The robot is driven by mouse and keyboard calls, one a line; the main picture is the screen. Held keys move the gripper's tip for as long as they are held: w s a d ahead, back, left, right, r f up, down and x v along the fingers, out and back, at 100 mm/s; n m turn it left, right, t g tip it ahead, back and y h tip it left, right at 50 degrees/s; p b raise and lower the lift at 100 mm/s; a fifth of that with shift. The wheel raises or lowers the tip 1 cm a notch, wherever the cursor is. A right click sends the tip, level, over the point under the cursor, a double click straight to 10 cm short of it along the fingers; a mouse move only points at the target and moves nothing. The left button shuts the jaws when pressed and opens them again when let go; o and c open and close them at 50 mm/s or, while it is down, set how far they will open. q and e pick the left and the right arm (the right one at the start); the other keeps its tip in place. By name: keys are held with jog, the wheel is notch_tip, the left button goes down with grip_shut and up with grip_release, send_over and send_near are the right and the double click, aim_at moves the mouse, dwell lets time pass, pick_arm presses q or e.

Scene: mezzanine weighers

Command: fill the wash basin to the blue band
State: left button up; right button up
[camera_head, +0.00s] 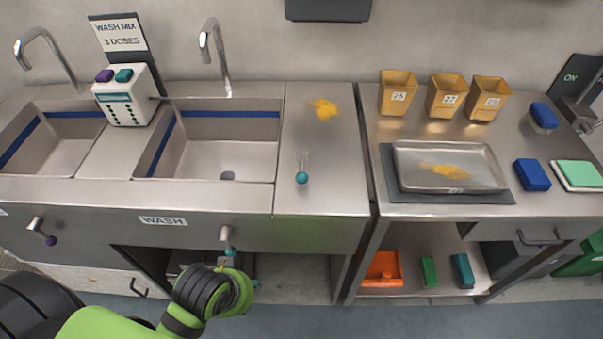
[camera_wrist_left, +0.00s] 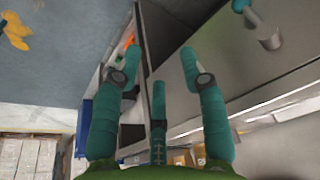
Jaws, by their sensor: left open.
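The wash basin (camera_head: 205,150) is a steel sink with a blue band (camera_head: 232,114) along its upper inner walls. I see its bare floor and dark drain (camera_head: 227,176), and no water. A curved tap (camera_head: 217,60) stands behind it; no stream shows. A teal-tipped lever (camera_head: 226,237) sticks out of the front panel below the WASH label (camera_head: 163,221). It also shows in the left wrist view (camera_wrist_left: 259,24). My left gripper (camera_wrist_left: 161,60) is open and empty, its teal fingers spread, below and beside the lever. In the head view my wrist partly hides its fingers.
A white dispenser (camera_head: 125,97) with purple and teal buttons stands left of the basin, under a sign (camera_head: 117,34) reading WASH MIX 3 DOSES. A second basin (camera_head: 52,140) is further left. A teal-ended object (camera_head: 302,177) and yellow residue (camera_head: 325,108) lie on the right drainboard.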

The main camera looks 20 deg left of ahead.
pick_arm(q)
notch_tip(320, 180, up, 2)
jog(key=m+t+y, duration=0.3)
jog(key=m+t, duration=0.4)
jog(key=m, duration=1.8)
send_near(301, 180)
jog(key=s+a+f, duration=0.1)
jog(key=f, duration=0.1)
jog(key=s+a+f, duration=0.1)
jog(key=f, duration=0.1)
jog(key=s+a+f, duration=0.1)
jog(key=a+f, duration=0.1)
jog(key=shift+f, duration=0.25)
jog(key=w+d+r+m+t, duration=0.1)
jog(key=m, duration=0.2)
jog(key=w+d+r+m+t, duration=0.1)
jog(key=w+m, duration=0.1)
jog(key=m, duration=0.1)
jog(key=w+d+r+m+t, duration=0.1)
jog(key=m, duration=0.2)
jog(key=shift+w+h, duration=0.25)
jog(key=shift+h, duration=0.05)
jog(key=shift+w+m, duration=0.25)
jog(key=shift+m, duration=0.05)
jog(key=x, duration=0.6)
jog(key=shift+w+f, duration=0.15)
jog(key=shift+w, duration=0.05)
